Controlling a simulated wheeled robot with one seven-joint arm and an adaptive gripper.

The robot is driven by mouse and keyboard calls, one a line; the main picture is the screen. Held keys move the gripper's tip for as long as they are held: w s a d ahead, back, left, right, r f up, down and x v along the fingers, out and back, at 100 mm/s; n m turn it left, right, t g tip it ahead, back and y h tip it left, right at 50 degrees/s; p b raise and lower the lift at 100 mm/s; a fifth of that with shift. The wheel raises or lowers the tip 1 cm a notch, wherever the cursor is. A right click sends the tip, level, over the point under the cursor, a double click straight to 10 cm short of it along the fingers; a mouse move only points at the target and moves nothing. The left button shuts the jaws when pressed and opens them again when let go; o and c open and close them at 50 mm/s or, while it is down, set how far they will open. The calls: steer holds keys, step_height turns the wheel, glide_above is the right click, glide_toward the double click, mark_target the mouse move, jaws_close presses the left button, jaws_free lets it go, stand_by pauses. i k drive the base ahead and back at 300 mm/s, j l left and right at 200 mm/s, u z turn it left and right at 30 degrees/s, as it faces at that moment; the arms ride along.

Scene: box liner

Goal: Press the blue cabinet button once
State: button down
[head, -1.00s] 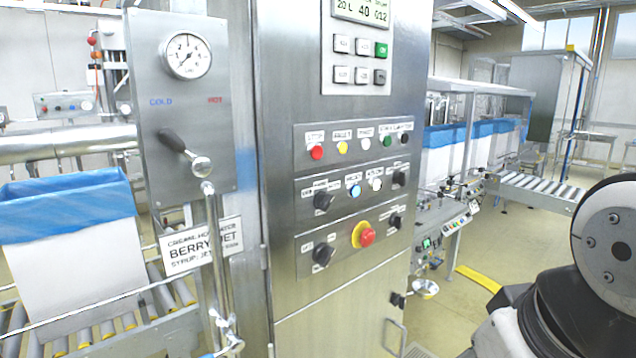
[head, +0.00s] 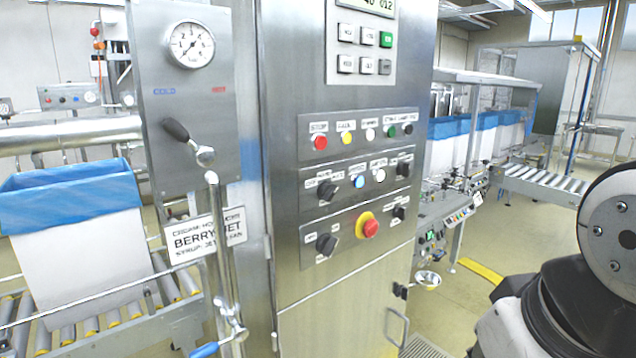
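The blue button (head: 359,182) is a small round light on the middle control row of the steel cabinet (head: 350,300). A black knob (head: 327,190) is to its left and a white button (head: 380,176) to its right. Above it is a row with a red button (head: 320,142), a yellow button (head: 347,137) and a green one. Below it is a red emergency stop on a yellow ring (head: 369,227). My gripper is not in view; only part of my arm shows at the right edge. Nothing covers the blue button.
A grey panel with a gauge (head: 189,45) and a lever (head: 188,141) stands left of the cabinet. A white box with a blue liner (head: 75,235) sits on rollers at the left. A conveyor (head: 540,184) and lined boxes are behind at the right. Floor shows between cabinet and arm.

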mark_target(359, 182)
steer(key=i+u, duration=0.2)
steer(key=u, duration=0.3)
steer(key=i+l+u, duration=0.1)
steer(key=u, duration=0.4)
steer(key=i, duration=0.1)
